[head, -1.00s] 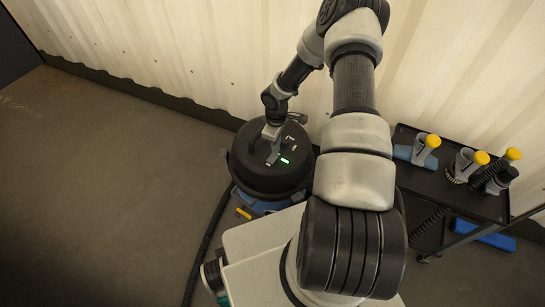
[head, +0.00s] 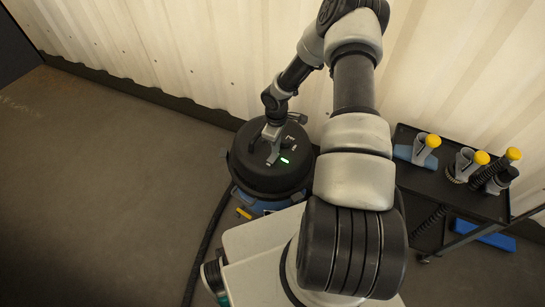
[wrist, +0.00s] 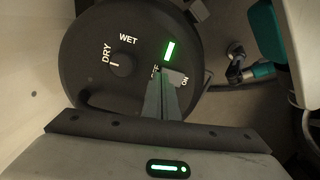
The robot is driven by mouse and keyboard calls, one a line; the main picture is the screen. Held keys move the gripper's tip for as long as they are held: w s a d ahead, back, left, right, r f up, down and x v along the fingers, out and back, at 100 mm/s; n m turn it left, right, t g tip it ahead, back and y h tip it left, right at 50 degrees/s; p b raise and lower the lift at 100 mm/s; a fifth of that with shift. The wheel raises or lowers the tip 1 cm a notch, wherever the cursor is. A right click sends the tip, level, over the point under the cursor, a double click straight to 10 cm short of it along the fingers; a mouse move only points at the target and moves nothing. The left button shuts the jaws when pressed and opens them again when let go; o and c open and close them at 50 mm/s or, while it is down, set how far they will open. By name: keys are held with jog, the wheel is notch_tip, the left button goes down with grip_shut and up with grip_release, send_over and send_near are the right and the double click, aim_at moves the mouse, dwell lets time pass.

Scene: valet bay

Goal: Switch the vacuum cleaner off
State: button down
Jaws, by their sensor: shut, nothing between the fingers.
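The vacuum cleaner (head: 258,183) is a round black-lidded drum on a blue base, standing by the wall. Its lid (wrist: 90,40) fills much of the wrist view. A green indicator (wrist: 169,51) on the lid is lit; it also shows in the head view (head: 284,160). A grey switch (wrist: 178,77) lies between the OFF and ON labels. My gripper (wrist: 160,72) is shut and empty, with its tips over the OFF side of the switch, partly hiding it and its label. Whether the tips touch it I cannot tell. In the head view, my gripper (head: 272,160) is at the lid.
A dial (wrist: 121,62) marked DRY and WET sits on the lid. A black hose (head: 207,245) runs along the floor. A black cart (head: 460,192) with yellow-capped tools stands at the right. The corrugated wall (head: 180,60) is close behind the vacuum; the floor at left is clear.

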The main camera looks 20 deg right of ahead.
jog(key=shift+f+b, duration=0.6)
jog(key=shift+f, duration=0.15)
jog(key=shift+r, duration=0.2)
notch_tip(320, 180, up, 7)
jog(key=p, duration=0.4)
jog(key=shift+f+p, duration=0.15)
jog(key=shift+p, duration=0.2)
dwell(0.5)
